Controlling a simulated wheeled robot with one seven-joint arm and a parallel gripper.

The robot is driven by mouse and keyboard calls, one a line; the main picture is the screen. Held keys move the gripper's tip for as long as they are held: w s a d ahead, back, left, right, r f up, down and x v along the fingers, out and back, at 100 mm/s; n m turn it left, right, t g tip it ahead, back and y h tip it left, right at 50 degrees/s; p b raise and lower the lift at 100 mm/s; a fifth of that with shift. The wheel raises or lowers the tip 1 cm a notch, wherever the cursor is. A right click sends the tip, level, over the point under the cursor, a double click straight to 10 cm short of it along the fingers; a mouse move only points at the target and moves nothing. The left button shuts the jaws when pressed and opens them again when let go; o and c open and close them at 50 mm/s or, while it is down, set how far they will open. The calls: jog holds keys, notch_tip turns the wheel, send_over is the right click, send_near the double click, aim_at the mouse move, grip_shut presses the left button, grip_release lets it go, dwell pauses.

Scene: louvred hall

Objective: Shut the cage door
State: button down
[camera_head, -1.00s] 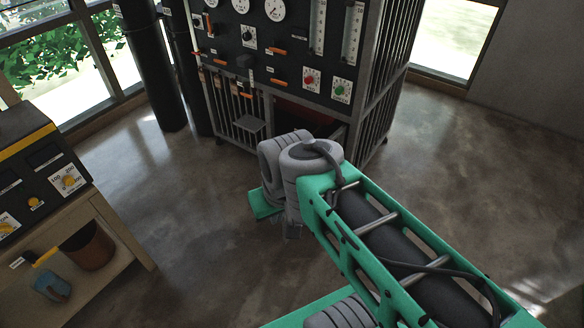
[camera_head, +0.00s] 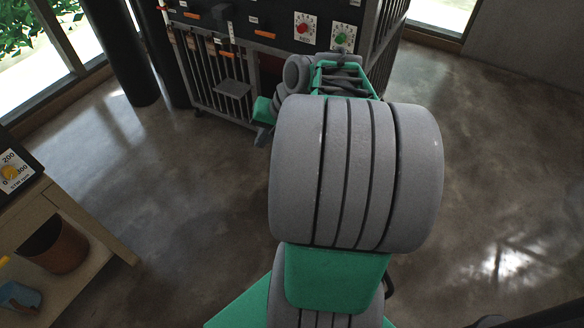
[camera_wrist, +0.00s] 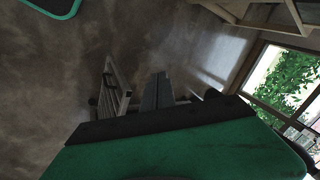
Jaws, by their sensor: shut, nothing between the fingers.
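The cage (camera_head: 200,82) is a dark frame with upright bars under a panel of dials and levers, at the top of the head view. Its barred front shows left of my arm. A dark reddish gap shows beside it, partly hidden by my arm. In the wrist view a pale barred panel (camera_wrist: 115,85), which looks like the cage door, stands out at an angle. My gripper (camera_wrist: 160,78) is shut and empty, just right of that panel; I cannot tell whether they touch.
A wooden bench (camera_head: 105,232) with a brown bin (camera_head: 55,245) and a blue container (camera_head: 18,296) stands at the left. Black pillars (camera_head: 128,50) stand left of the cage. The concrete floor is clear between bench and cage and at the right.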

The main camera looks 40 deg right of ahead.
jog(key=s+d+f+m+t+b, duration=0.25)
jog(key=s+d+f+b, duration=0.2)
jog(key=d, duration=0.35)
jog(key=s+d+f+m+t+b, duration=0.1)
jog(key=s+d+f+m+b, duration=0.25)
jog(key=d+f, duration=0.4)
jog(key=w+a+f+b, duration=0.2)
jog(key=w+f+b, duration=0.2)
jog(key=w, duration=0.7)
jog(key=shift+w+f+m+b, duration=0.15)
jog(key=shift+f+m+b, duration=0.2)
jog(key=shift+f, duration=0.25)
jog(key=shift+t, duration=0.25)
